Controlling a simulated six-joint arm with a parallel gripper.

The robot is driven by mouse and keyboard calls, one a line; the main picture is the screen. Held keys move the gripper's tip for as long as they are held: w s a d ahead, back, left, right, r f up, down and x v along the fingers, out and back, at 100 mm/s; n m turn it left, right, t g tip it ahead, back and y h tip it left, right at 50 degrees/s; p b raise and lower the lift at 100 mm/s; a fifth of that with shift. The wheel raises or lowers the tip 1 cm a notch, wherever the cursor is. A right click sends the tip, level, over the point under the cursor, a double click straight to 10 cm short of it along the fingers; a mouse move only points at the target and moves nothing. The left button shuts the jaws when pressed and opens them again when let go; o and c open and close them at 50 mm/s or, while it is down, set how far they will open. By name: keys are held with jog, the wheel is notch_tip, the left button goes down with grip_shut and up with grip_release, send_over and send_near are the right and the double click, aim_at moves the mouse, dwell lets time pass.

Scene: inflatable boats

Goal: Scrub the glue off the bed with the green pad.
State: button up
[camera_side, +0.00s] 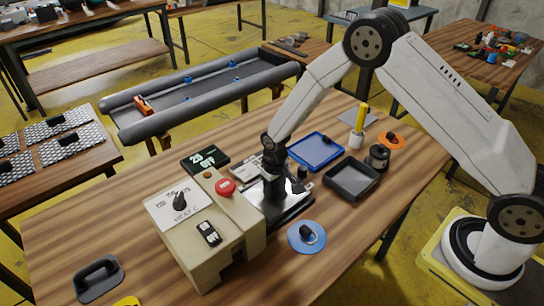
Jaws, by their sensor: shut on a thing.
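My gripper (276,186) points down over the bed (265,194), a pale metal plate on a black base beside the beige heater box. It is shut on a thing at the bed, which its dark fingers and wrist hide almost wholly. I take this to be the green pad, as no green pad shows elsewhere on the table, but its colour cannot be made out. Whether it touches the bed cannot be told. No glue can be made out on the bed from here.
The beige heater box (195,225) with dial and red button (226,187) stands close left. A blue disc (307,237) lies in front; a blue tray (316,151), dark tray (352,180), spool (377,158) and yellow-handled tool (359,125) stand right.

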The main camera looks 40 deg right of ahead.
aim_at(264, 199)
jog(key=d, duration=0.2)
jog(key=shift+d, duration=0.3)
jog(key=shift+a, duration=3.1)
jog(key=shift+w+d, duration=0.35)
jog(key=shift+d, duration=2.55)
jog(key=shift+a+f, duration=0.1)
jog(key=shift+a, duration=2.7)
notch_tip(264, 199, up, 8)
jog(key=shift+r, duration=0.2)
jog(key=shift+s+d, duration=0.1)
jog(key=shift+d, duration=0.05)
